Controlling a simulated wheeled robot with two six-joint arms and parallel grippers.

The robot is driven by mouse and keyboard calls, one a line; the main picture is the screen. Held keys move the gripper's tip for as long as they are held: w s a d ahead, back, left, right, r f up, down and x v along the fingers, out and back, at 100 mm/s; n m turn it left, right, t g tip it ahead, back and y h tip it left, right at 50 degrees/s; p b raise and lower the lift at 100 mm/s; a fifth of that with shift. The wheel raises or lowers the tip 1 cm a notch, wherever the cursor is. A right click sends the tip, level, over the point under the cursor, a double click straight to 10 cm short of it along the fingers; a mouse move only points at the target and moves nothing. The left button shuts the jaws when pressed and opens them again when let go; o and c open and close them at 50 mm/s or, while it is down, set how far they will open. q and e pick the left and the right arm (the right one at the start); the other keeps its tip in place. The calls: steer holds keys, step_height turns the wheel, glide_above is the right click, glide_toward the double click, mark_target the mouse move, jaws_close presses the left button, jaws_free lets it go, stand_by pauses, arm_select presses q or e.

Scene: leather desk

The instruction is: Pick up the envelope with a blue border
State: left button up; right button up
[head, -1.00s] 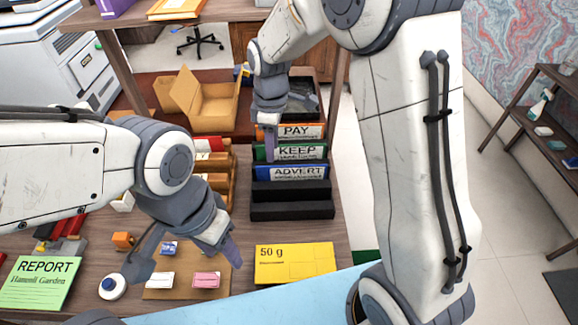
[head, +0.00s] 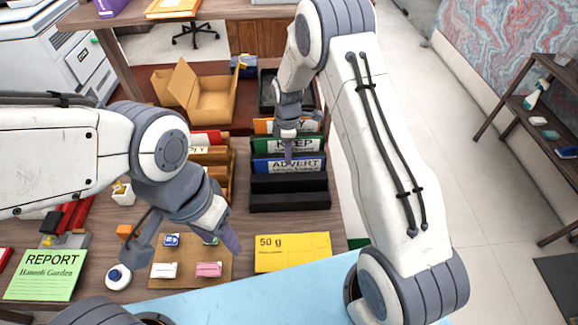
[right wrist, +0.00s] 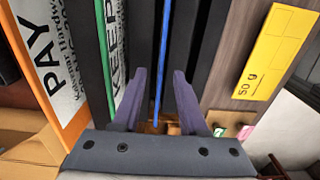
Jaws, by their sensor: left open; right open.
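The blue-bordered ADVERT envelope (head: 262,164) stands upright in a black slotted rack (head: 290,203). My right gripper (head: 289,155) is open and points down over its top edge. In the right wrist view the envelope shows edge-on as a thin blue line (right wrist: 163,50), between the two open fingers (right wrist: 159,75); I cannot tell if they touch it. My left gripper (head: 186,248) is open and empty, over the brown board in front.
The green KEEP envelope (head: 310,146) and orange PAY envelope (right wrist: 45,60) stand behind in the rack. A yellow 50 g envelope (head: 293,252) and a green REPORT sheet (head: 45,275) lie in front. An open cardboard box (head: 205,95) is behind.

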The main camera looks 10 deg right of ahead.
mark_target(289, 169)
steer(key=shift+f, duration=1.25)
jaws_close()
stand_by(0.4)
